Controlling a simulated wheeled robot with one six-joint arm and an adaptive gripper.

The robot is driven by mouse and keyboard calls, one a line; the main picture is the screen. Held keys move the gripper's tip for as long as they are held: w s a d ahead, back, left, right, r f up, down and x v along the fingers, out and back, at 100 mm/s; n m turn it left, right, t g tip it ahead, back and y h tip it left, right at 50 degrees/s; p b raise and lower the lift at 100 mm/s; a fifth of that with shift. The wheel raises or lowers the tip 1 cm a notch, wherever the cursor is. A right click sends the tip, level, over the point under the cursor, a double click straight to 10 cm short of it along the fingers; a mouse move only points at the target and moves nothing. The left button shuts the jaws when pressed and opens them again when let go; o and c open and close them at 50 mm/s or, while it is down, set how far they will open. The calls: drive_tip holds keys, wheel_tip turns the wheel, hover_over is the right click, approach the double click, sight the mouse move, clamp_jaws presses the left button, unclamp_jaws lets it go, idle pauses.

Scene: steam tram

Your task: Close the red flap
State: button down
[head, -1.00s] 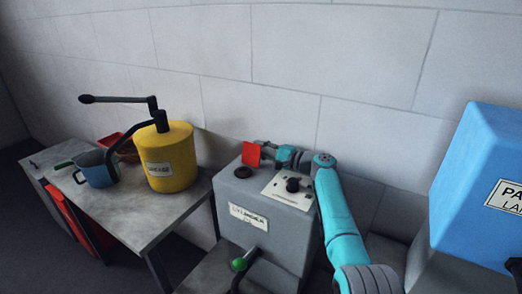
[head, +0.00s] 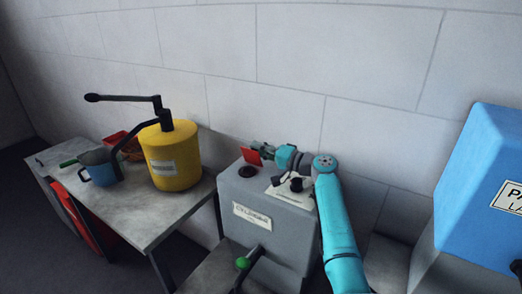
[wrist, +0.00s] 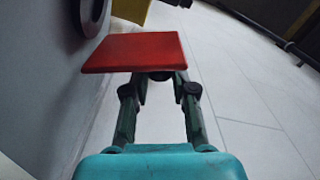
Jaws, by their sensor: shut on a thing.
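The red flap (head: 251,156) stands tilted up above the top of the grey cylinder box (head: 265,228), behind a dark round opening (head: 247,171). In the wrist view the flap (wrist: 132,52) is a flat red plate beside the grey surface, with the dark round ring at its upper left. My gripper (head: 262,152) reaches in from the right behind the flap. In the wrist view its fingers (wrist: 161,76) meet at the flap's near edge and are shut on it. The fingertips are partly hidden by the flap.
A black knob (head: 296,184) on a white plate sits beside my arm. A green-tipped lever (head: 243,263) is at the box's front. A yellow pump (head: 173,158) and a blue mug (head: 100,168) stand on the left table. A blue box (head: 480,190) is at right.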

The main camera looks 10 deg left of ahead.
drive_tip(key=shift+s+f, duration=0.15)
drive_tip(key=shift+s, duration=0.05)
idle(0.3)
drive_tip(key=c, duration=0.9)
unclamp_jaws()
drive_tip(key=shift+c, duration=0.2)
drive_tip(key=v, duration=1.2)
drive_tip(key=shift+w, duration=0.15)
